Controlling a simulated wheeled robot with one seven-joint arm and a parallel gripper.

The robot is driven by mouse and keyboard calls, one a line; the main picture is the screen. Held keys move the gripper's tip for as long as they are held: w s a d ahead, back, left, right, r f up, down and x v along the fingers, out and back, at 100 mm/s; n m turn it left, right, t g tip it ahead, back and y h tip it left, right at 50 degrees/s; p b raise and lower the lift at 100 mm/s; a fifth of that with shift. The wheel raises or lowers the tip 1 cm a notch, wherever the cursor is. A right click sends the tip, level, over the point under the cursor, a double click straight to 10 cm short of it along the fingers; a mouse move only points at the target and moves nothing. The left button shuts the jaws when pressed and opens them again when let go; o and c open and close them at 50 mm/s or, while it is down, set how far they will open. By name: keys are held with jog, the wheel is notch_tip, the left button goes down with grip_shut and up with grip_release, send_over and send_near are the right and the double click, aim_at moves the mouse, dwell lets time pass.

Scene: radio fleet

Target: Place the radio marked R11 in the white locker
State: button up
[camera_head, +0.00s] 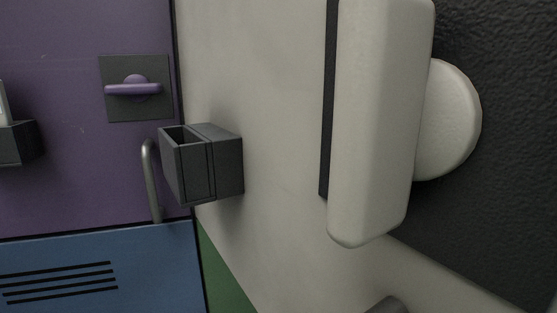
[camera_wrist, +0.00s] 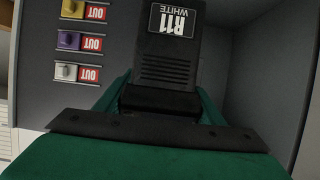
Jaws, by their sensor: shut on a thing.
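The radio R11 (camera_wrist: 168,50) is a black block with a label reading "R11 WHITE", upside down in the wrist view. My gripper (camera_wrist: 163,95), with green and black parts, is shut on its near end; the grip itself is partly hidden. The white locker (camera_head: 265,65) fills the middle of the head view, very close. A dark, open-topped holder (camera_head: 202,163) is fixed to its face and looks empty. A large white latch handle (camera_head: 380,120) sits on a dark plate to the right. My gripper does not show in the head view.
A purple locker (camera_head: 70,180) with a purple latch (camera_head: 134,89) and a metal handle (camera_head: 152,180) stands left. A blue locker (camera_head: 100,265) is below it. The wrist view shows a grey panel (camera_wrist: 125,45) with several coloured knobs beside red "OUT" labels (camera_wrist: 92,44).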

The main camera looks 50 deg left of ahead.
jog(key=s+a+f, duration=0.5)
jog(key=s+a, duration=0.3)
jog(key=a, duration=0.2)
jog(key=a+f, duration=1.2)
jog(key=a, duration=0.1)
jog(key=shift+w+a+f, duration=0.2)
jog(key=shift+w+a, duration=0.05)
jog(key=shift+w, duration=0.1)
jog(key=shift+f, duration=0.15)
jog(key=o, duration=1.5)
